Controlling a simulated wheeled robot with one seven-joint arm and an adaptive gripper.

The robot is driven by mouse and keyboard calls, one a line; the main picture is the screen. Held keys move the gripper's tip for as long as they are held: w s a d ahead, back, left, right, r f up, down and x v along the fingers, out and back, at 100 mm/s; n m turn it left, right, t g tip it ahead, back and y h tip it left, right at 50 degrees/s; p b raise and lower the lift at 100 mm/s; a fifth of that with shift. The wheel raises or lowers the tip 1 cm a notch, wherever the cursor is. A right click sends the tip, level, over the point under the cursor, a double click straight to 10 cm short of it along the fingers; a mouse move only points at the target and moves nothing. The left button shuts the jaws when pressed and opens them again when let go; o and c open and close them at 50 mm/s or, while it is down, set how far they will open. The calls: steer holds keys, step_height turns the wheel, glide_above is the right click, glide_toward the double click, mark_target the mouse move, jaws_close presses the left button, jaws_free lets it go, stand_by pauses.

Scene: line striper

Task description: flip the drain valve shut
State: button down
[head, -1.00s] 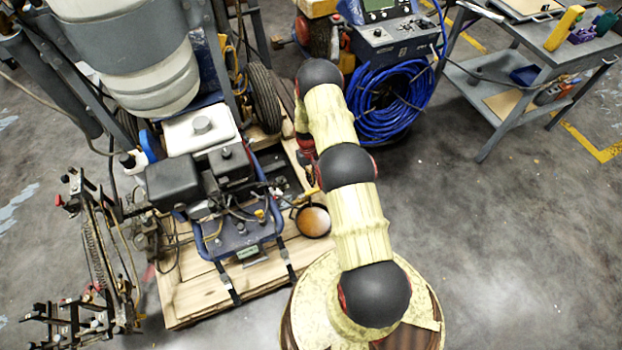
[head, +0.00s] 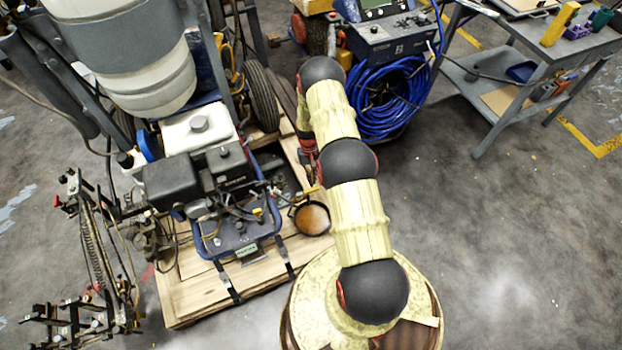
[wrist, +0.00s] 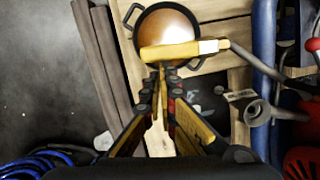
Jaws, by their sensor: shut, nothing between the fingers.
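The drain valve's yellow lever (wrist: 180,50) lies sideways across the pan in the wrist view, with a pale end where it meets a dark hose or pipe (wrist: 252,68). In the head view the yellow lever (head: 309,190) shows small, just above the round drain pan (head: 312,218). The pan (wrist: 168,24) has an orange-brown inside and a black rim. My gripper (wrist: 161,72) is shut and empty, its fingertips just below the lever's middle in the wrist view. I cannot tell whether they touch it. My arm mostly hides the gripper in the head view.
The engine (head: 205,180) and its blue frame stand on a wooden pallet (head: 190,295), left of my arm. A coiled blue hose (head: 395,100) hangs behind my arm. A grey cart (head: 480,75) stands at the upper right. Floor at the right is open.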

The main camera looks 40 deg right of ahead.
steer(key=s+m, duration=0.3)
steer(key=m, duration=0.1)
steer(key=shift+t+y+p, duration=0.3)
steer(key=shift+y+p, duration=0.1)
steer(key=s+a+m+t, duration=0.2)
steer(key=s+a+m, duration=0.4)
steer(key=m, duration=0.5)
steer(key=shift+y, duration=0.4)
steer(key=shift+s+a, duration=0.15)
